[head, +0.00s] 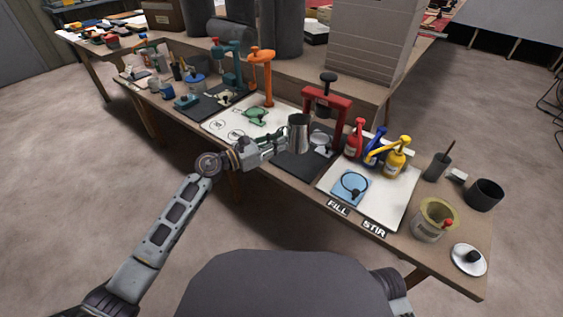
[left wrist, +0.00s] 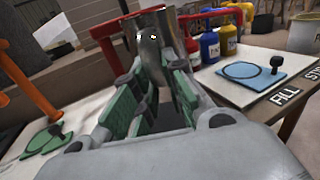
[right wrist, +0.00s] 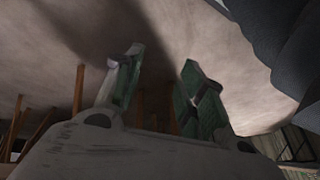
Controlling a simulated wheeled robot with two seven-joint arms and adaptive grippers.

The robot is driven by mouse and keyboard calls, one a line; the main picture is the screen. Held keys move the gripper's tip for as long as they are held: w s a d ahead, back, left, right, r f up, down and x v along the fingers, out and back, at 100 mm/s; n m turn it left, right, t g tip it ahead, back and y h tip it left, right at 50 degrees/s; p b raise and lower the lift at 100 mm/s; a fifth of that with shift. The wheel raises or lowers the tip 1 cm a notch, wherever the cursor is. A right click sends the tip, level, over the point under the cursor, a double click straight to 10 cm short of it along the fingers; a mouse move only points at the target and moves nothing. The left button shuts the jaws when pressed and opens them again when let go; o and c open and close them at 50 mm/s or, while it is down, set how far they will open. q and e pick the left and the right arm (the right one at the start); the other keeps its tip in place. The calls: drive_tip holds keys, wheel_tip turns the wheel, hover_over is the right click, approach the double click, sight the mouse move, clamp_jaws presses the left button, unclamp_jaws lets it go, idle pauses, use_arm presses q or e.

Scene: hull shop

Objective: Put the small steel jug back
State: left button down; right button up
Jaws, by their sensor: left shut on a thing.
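The small steel jug (head: 298,133) is upright in the head view, in front of the red press. My left gripper (head: 284,143) is shut on its side and holds it over the dark mat (head: 296,163); whether its base touches anything I cannot tell. In the left wrist view the jug (left wrist: 160,42) sits between the green finger pads, its lower part hidden by them.
A red press (head: 342,103) stands close behind the jug. An orange stand (head: 263,75) and a white sheet with drawn circles (head: 216,124) are to the left. Right are the FILL/STIR board (head: 395,203), red (head: 354,140), blue and yellow bottles, and a tan pot (head: 428,225).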

use_arm(q)
wheel_tip(320, 180, down, 4)
drive_tip(key=shift+b, duration=0.65)
use_arm(e)
drive_tip(key=f, duration=0.2)
drive_tip(key=a+f, duration=0.1)
drive_tip(key=shift+w+f+t, duration=0.15)
drive_tip(key=shift+w+t, duration=0.15)
drive_tip(key=shift+d, duration=0.1)
use_arm(q)
drive_tip(key=shift+f, duration=0.4)
drive_tip(key=shift+f+b, duration=0.55)
drive_tip(key=shift+f, duration=0.95)
use_arm(e)
drive_tip(key=shift+a+f+m+t+y, duration=0.15)
drive_tip(key=shift+a+f+t+y, duration=0.1)
drive_tip(key=shift+f, duration=0.6)
drive_tip(key=shift+a+f+m+t+y, duration=0.15)
drive_tip(key=shift+f+y, duration=0.1)
drive_tip(key=shift+f, duration=0.55)
use_arm(q)
drive_tip(key=shift+b, duration=0.35)
use_arm(e)
drive_tip(key=shift+w+f, duration=0.1)
use_arm(q)
drive_tip(key=c, duration=1.5)
unclamp_jaws()
drive_tip(key=shift+f, duration=0.1)
drive_tip(key=shift+o, duration=0.2)
